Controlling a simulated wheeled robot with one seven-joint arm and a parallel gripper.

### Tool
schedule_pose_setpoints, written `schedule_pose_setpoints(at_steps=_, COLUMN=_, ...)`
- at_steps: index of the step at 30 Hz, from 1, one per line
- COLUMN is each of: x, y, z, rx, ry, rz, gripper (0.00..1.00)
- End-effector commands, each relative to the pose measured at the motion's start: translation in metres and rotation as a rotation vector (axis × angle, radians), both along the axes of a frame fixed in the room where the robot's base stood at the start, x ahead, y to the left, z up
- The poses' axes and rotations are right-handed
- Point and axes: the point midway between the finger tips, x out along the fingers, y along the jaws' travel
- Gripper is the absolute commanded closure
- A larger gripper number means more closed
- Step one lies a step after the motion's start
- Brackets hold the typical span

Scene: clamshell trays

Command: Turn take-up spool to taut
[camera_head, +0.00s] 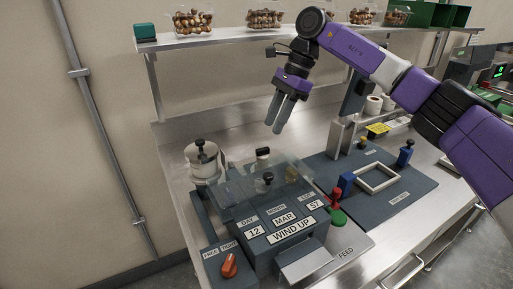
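A white spool (203,163) with a black knob on top stands at the back left of the dark grey date-coder unit (262,262); it looks like the take-up spool. A second, smaller white piece with a black top (263,158) stands behind the clear cover (225,190). The unit's plates read DAY 12, MONTH MAR, LOT 57 and WIND UP. An orange knob (229,265) sits by FREE and TIGHT labels at the front left. My gripper (273,128) points down in the air above and behind the unit, empty, its two fingers slightly apart. Film tension is too small to tell.
A dark plate with a white frame (377,179), a blue-handled post (405,153) and a blue block (346,184) lies to the right. A red-and-green piece (336,205) stands between. A shelf (230,37) with filled clear trays runs above the bench behind my arm.

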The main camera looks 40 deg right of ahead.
Motion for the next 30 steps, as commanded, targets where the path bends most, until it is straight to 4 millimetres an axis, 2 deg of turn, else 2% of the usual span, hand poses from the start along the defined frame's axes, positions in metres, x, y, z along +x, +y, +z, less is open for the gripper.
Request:
schedule_pose_setpoints(at_steps=15, x=0.009, y=0.024, z=-0.061, rx=0.002, ry=0.001, rz=0.001, gripper=0.65)
schedule_pose_setpoints(at_steps=21, x=0.01, y=0.028, z=-0.07, rx=0.001, ry=0.0, rz=0.0, gripper=0.65)
schedule_pose_setpoints(at_steps=27, x=0.011, y=0.028, z=-0.07, rx=0.001, ry=0.0, rz=0.0, gripper=0.65)
schedule_pose_setpoints(at_steps=28, x=0.011, y=0.028, z=-0.07, rx=0.001, ry=0.0, rz=0.0, gripper=0.67)
schedule_pose_setpoints(at_steps=30, x=0.011, y=0.028, z=-0.07, rx=0.001, ry=0.0, rz=0.0, gripper=0.81)
